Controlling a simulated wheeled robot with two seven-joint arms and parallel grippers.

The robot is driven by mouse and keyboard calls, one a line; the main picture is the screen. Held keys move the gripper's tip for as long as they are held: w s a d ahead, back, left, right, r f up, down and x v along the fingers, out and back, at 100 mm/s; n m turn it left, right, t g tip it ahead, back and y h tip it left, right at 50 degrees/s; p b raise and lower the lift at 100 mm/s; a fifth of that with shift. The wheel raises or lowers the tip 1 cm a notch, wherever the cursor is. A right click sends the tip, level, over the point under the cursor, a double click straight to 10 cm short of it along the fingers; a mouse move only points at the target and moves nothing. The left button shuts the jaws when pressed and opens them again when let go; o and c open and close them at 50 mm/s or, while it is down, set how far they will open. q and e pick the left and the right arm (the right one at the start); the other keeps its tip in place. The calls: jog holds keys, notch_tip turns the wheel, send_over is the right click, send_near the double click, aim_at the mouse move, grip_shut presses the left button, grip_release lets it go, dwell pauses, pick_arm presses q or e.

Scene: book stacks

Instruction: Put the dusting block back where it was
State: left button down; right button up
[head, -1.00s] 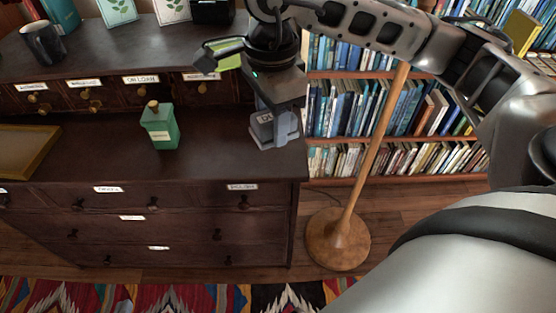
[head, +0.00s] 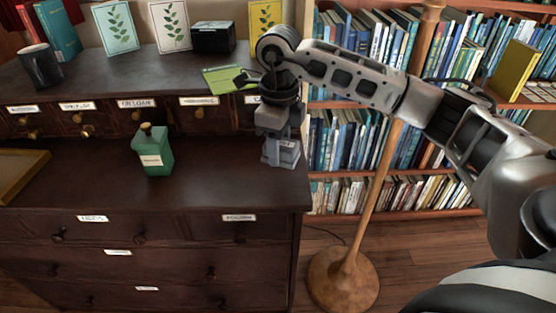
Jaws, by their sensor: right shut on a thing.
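The dusting block (head: 283,154) is a small grey-blue block with a pale label. My right gripper (head: 281,136) points down and is shut on its upper part. The block is upright over the right end of the dark dresser's lower top (head: 225,185), close to its right edge. I cannot tell whether its base touches the wood. The fingers partly hide the block. My left gripper is not in view.
A green bottle (head: 153,152) stands left of the block on the same top. A wooden tray (head: 18,172) lies at far left. Small labelled drawers (head: 137,115) rise behind. A lamp stand (head: 365,200) and bookshelves (head: 350,145) are at right.

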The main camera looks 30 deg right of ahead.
aim_at(278, 172)
jog(key=w+f, duration=0.1)
jog(key=w+d+f, duration=0.1)
jog(key=f, duration=0.1)
jog(key=shift+w+d, duration=0.15)
jog(key=shift+w, duration=0.05)
jog(key=shift+w+f, duration=0.1)
jog(key=shift+f, duration=1.6)
jog(key=shift+f+b, duration=0.1)
jog(key=shift+b, duration=0.25)
jog(key=o, duration=1)
